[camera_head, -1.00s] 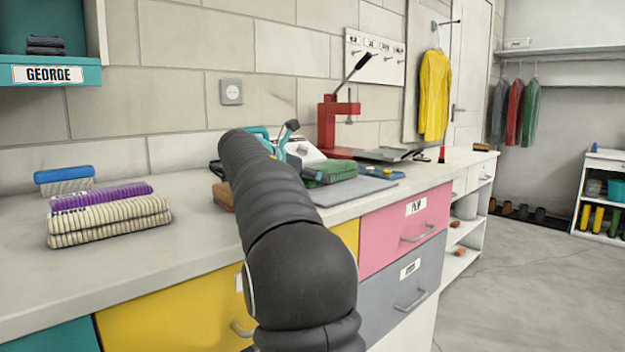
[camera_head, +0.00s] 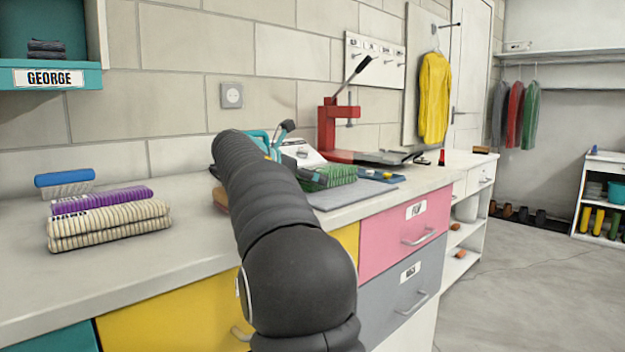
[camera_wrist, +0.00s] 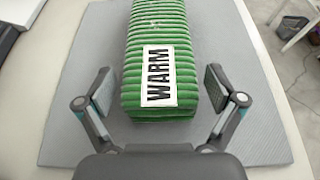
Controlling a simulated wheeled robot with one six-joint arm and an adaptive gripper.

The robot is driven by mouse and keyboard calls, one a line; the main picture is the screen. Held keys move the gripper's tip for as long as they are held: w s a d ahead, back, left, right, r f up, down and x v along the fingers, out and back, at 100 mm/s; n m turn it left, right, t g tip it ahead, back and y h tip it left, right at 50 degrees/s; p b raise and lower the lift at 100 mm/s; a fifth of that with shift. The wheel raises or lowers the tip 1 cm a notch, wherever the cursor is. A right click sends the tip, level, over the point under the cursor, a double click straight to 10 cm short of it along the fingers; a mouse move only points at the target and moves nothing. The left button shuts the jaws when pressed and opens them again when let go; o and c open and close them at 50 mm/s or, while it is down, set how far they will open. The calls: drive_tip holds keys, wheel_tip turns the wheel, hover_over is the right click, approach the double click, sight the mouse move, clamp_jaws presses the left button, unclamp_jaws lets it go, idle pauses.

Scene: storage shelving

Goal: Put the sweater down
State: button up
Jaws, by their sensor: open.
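A folded green ribbed sweater (camera_wrist: 160,35) with a white WARM label lies on a grey mat (camera_wrist: 72,125) in the wrist view. In the head view the sweater (camera_head: 336,174) is on the counter beyond my arm, partly hidden. My gripper (camera_wrist: 160,89) is open, one finger on each side of the sweater's near end, with a visible gap on both sides.
A cream striped folded stack (camera_head: 110,225), a purple one (camera_head: 100,199) and a blue-backed brush (camera_head: 64,180) are on the counter at left. A red press (camera_head: 335,128) stands behind the sweater. Yellow, pink and grey drawers are below the counter.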

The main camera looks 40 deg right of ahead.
drive_tip(key=p+v, duration=0.1)
drive_tip(key=v, duration=0.9)
drive_tip(key=shift+a, duration=0.2)
drive_tip(key=shift+s, duration=0.1)
